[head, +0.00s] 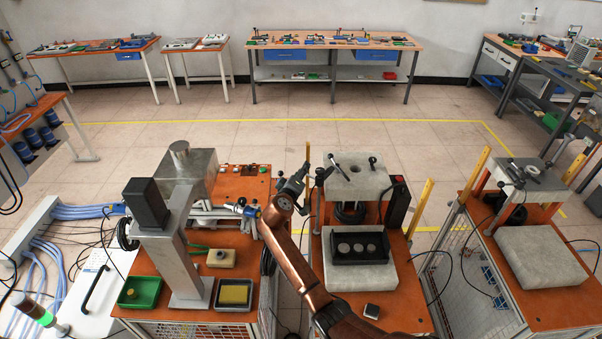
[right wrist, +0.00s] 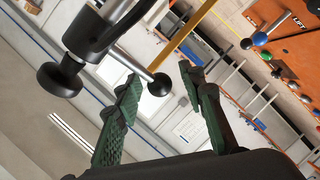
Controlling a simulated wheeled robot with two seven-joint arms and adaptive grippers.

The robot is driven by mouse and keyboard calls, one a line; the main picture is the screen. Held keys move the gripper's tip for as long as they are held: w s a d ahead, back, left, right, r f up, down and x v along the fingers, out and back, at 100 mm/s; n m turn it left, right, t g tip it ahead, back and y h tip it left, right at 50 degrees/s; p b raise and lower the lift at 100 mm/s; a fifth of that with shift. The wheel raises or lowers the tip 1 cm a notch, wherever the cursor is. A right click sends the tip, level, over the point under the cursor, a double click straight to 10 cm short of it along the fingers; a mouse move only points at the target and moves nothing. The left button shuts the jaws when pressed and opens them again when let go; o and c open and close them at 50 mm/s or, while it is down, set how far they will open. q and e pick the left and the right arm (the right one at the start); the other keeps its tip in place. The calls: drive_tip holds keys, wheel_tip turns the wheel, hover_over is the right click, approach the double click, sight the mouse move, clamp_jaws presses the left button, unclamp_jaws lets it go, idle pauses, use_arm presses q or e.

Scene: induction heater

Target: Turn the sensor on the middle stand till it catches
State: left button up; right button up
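The middle stand (head: 365,185) has a thick grey top block on an orange table. A dark sensor-like fitting with a short bar (head: 334,161) sits at the block's left edge. My right arm reaches up from the bottom, and its gripper (head: 303,174) is beside that edge. In the right wrist view my gripper (right wrist: 158,88) is open, with green ridged fingers. A black ball knob (right wrist: 160,85) on a thin bar shows between the fingertips; I cannot tell whether they touch it. A black cylindrical body (right wrist: 90,35) is just beyond. My left gripper is not in view.
A black holder (head: 360,247) with three round discs stands on a grey slab below the block. A metal press column (head: 187,240) stands to the left. A similar stand (head: 530,180) is at the right. Yellow posts (head: 421,208) flank the middle stand.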

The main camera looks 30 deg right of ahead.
drive_tip(key=v, duration=1.2)
